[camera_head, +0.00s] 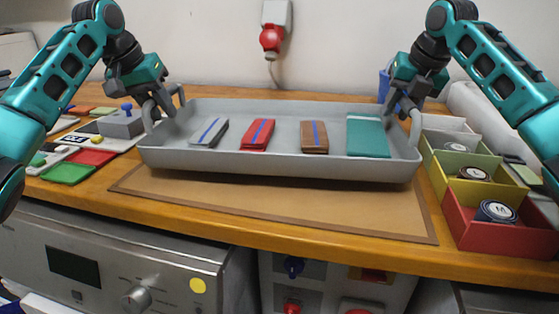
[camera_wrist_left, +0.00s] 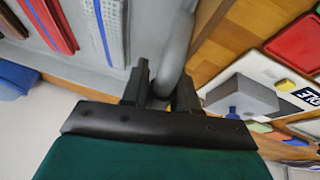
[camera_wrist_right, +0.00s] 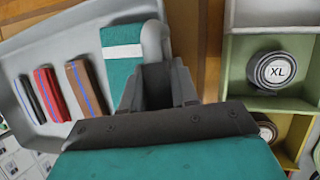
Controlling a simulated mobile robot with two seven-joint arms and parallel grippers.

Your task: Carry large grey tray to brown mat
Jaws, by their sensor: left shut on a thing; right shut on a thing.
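The large grey tray (camera_head: 265,168) is in the middle of the head view, above the brown mat (camera_head: 285,205), which shows in front of and below it. I cannot tell whether the tray touches the mat. In the tray lie a grey folded item (camera_head: 208,132), a red one (camera_head: 257,134), a brown one (camera_head: 314,137), each with a blue stripe, and a teal one (camera_head: 367,137). My left gripper (camera_wrist_left: 160,92) is shut on the tray's left handle (camera_wrist_left: 178,50). My right gripper (camera_wrist_right: 158,85) is shut on the tray's right handle (camera_wrist_right: 152,42).
Right of the tray stand compartments in red (camera_head: 500,232), yellow (camera_head: 480,190) and green, with rolls inside. At left are a grey block (camera_head: 121,124), a red pad (camera_head: 92,157) and a green pad (camera_head: 69,173). The wooden counter's front edge (camera_head: 270,240) is close.

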